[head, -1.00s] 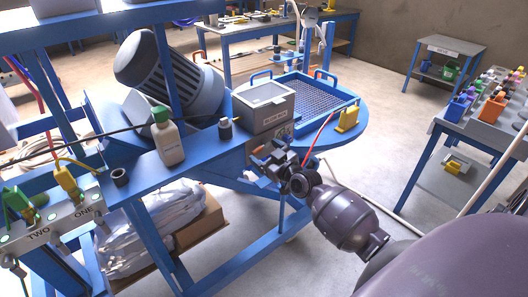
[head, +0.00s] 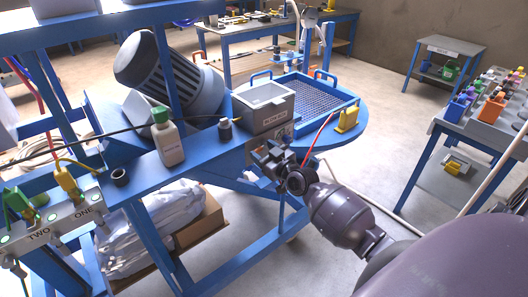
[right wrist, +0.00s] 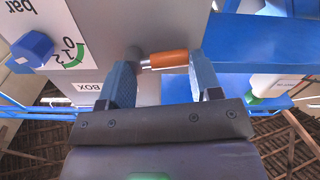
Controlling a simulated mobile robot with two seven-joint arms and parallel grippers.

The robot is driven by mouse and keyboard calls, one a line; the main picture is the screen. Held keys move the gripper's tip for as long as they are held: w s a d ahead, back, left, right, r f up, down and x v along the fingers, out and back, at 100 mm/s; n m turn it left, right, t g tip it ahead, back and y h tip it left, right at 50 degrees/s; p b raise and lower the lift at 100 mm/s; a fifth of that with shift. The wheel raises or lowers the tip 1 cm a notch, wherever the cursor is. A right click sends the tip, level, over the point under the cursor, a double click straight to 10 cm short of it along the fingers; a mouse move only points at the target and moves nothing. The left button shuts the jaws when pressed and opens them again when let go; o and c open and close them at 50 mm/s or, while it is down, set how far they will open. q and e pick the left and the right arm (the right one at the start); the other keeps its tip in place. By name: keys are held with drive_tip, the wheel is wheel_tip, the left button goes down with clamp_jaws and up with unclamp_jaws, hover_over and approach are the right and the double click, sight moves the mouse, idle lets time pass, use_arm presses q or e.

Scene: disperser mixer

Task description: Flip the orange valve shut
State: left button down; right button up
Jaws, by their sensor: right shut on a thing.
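The orange valve handle (right wrist: 169,60) shows in the right wrist view, with a metal stem at its left end. It lies crosswise between the two blue fingertips of my right gripper (head: 268,156), which is shut on it. In the head view the gripper is at the front of the grey box (head: 266,108), and the handle cannot be made out there. A grey panel with a blue knob (right wrist: 32,47) and a green-marked dial is behind the handle in the wrist view. My left gripper is not in view.
A white bottle with a green cap (head: 168,140) and a small dark bottle (head: 225,129) stand on the blue frame left of the box. A yellow object (head: 347,119) stands on the round blue table edge.

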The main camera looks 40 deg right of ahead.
drive_tip(key=shift+r+m+p, duration=0.3)
drive_tip(key=shift+m+p, duration=0.05)
drive_tip(key=shift+m, duration=0.75)
drive_tip(key=o, duration=0.9)
drive_tip(key=shift+s, duration=0.1)
drive_tip(key=s, duration=0.7)
drive_tip(key=s+d, duration=0.1)
drive_tip(key=s, duration=0.2)
drive_tip(key=shift+s, duration=0.3)
